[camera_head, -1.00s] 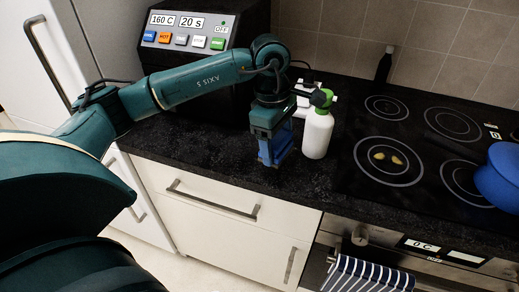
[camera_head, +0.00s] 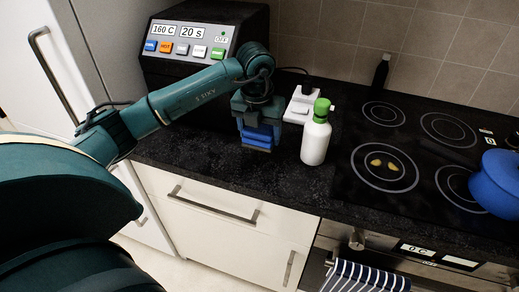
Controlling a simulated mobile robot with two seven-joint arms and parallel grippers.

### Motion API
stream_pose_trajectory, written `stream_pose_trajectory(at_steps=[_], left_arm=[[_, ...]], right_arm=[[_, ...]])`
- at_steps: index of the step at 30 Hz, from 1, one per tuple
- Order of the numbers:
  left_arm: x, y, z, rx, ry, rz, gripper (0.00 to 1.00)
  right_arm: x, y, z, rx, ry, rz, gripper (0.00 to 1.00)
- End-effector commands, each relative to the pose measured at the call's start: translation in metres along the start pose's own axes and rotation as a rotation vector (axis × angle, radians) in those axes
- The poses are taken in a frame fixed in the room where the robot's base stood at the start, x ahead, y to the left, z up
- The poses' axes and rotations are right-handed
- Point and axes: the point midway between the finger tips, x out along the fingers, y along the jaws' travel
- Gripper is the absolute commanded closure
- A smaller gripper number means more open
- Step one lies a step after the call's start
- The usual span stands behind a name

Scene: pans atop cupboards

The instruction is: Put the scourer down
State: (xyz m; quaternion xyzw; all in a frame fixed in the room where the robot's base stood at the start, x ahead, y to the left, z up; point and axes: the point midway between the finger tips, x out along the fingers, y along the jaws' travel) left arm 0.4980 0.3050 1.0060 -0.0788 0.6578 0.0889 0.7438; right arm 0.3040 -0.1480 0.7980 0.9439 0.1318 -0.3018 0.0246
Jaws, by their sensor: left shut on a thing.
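My left gripper (camera_head: 259,128) is over the dark worktop (camera_head: 215,155), left of the white spray bottle (camera_head: 315,142) with a green top. It points down and is shut on the scourer (camera_head: 257,142), a small blue block with a thin brownish strip along its lower edge. The gripper covers much of the scourer. The scourer is at or just above the worktop; I cannot tell whether it touches. My right gripper is not in view.
A dark oven-like appliance (camera_head: 190,38) with coloured buttons stands behind my left arm. A white socket block (camera_head: 300,104) is behind the bottle. The black hob (camera_head: 415,150) with yellow bits and a blue pot (camera_head: 497,183) is at right. The front worktop is clear.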

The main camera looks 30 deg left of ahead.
Motion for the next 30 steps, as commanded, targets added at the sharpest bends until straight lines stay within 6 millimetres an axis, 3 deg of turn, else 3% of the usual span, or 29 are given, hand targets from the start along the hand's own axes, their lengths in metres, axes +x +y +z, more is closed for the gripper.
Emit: stream_pose_trajectory(at_steps=[15,26,27,30], left_arm=[[0.056,0.0,-0.007,0.003,0.0,-0.001,0.62],[0.062,0.0,-0.007,0.004,-0.002,-0.001,0.62],[0.06,0.0,-0.007,0.004,-0.002,-0.001,0.29],[0.06,0.0,-0.007,0.004,-0.001,0.0,0.21]], right_arm=[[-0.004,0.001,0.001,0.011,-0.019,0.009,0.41],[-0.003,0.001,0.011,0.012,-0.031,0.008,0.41],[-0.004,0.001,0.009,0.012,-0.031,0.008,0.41],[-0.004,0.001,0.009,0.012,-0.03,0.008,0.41]])
